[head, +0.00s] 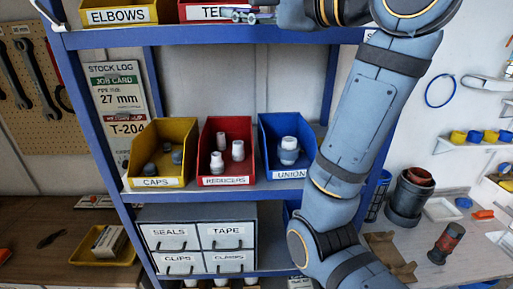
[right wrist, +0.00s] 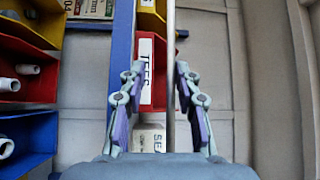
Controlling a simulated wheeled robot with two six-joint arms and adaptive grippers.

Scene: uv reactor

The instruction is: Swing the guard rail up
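The guard rail (right wrist: 170,100) appears to be the thin grey metal rod running lengthwise through the right wrist view. It passes between the two fingers of my right gripper (right wrist: 160,72), nearer one finger. The fingers are spread apart, with purple inner pads, and a gap shows on both sides of the rod. In the head view my right gripper (head: 245,14) is at the top edge, in front of the tees bin (head: 205,12). I cannot make out the rail clearly there. My left gripper is not in view.
The blue shelf frame (head: 225,35) holds an elbows bin (head: 117,14) on top. Below are the caps (head: 157,182), reducers (head: 225,180) and union (head: 290,174) bins, above a drawer unit (head: 200,240). My right arm covers the shelf's right side.

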